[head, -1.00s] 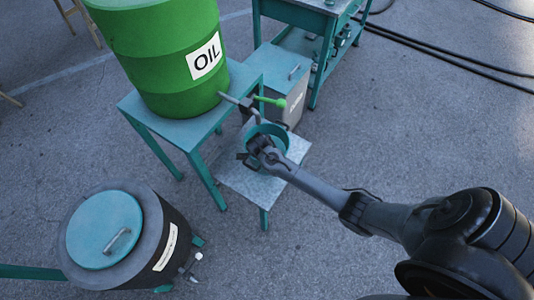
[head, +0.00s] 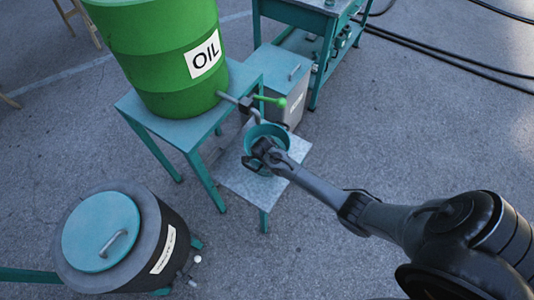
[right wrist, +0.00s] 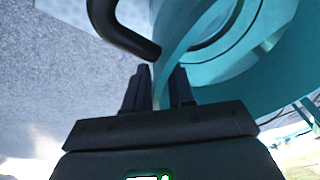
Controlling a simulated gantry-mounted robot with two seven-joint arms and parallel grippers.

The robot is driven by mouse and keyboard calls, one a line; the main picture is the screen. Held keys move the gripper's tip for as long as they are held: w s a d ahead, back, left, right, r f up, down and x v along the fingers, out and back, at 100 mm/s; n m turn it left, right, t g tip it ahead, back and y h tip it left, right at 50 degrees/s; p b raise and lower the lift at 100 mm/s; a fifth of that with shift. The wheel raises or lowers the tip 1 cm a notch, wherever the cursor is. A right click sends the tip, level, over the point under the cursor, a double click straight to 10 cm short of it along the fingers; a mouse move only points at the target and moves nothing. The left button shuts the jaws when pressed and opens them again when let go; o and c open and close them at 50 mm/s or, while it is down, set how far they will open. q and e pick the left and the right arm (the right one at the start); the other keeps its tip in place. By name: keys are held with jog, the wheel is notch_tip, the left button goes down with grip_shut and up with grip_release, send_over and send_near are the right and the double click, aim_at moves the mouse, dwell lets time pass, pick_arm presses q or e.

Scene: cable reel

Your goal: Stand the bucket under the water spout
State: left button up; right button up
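The teal bucket (head: 280,131) is at the metal plate (head: 236,178), below and beside the spout (head: 255,115) of the green drum marked OIL (head: 160,60). It looks upright, but its base is largely hidden by my right gripper and arm. My right gripper (head: 265,152) is at the bucket's near rim. In the right wrist view its fingers (right wrist: 160,88) straddle the bucket wall (right wrist: 215,85), and a dark curved bar (right wrist: 125,30) lies beside them. Whether they pinch the wall is unclear. My left gripper is not in view. No spout carries a readable water label.
A dark drum with a teal lid (head: 100,228) and a small tap (head: 194,258) stands at lower left; its label is unreadable. A teal stand (head: 140,107) bears the green drum. A grey bin (head: 290,100) and teal workbench (head: 300,12) stand behind. Floor at right has cables.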

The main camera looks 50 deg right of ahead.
grip_shut()
dwell(1.1)
